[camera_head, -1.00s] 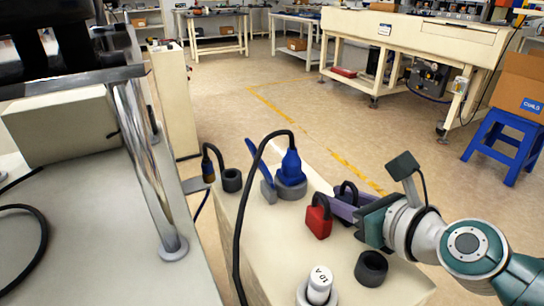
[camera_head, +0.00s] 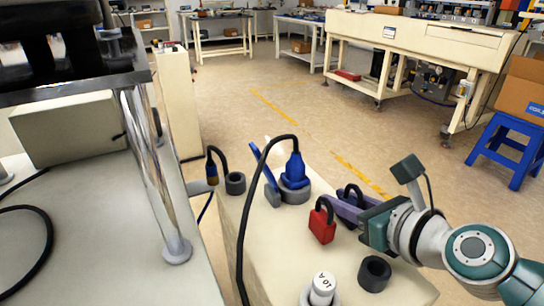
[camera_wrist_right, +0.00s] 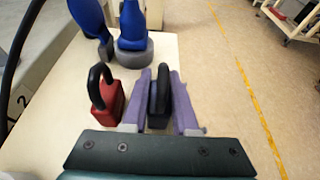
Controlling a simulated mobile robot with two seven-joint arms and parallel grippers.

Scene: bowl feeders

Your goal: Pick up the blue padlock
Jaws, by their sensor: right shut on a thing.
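A padlock with a black shackle (camera_wrist_right: 159,92) stands between the two purple fingers of my right gripper (camera_wrist_right: 161,100) in the right wrist view. Its body is mostly hidden and looks dark, so I cannot make out a blue colour. In the head view its shackle (camera_head: 354,190) rises behind the purple finger of my right gripper (camera_head: 347,206), low over the cream bench top. The gripper is shut on this padlock. I cannot tell whether it touches the bench. My left gripper is not in view.
A red padlock (camera_head: 322,226) stands close left of the gripper. A blue plug (camera_head: 295,170) sits in a grey ring behind it, beside a blue-handled tool (camera_head: 265,172). A black cable (camera_head: 246,225) arches on the left.

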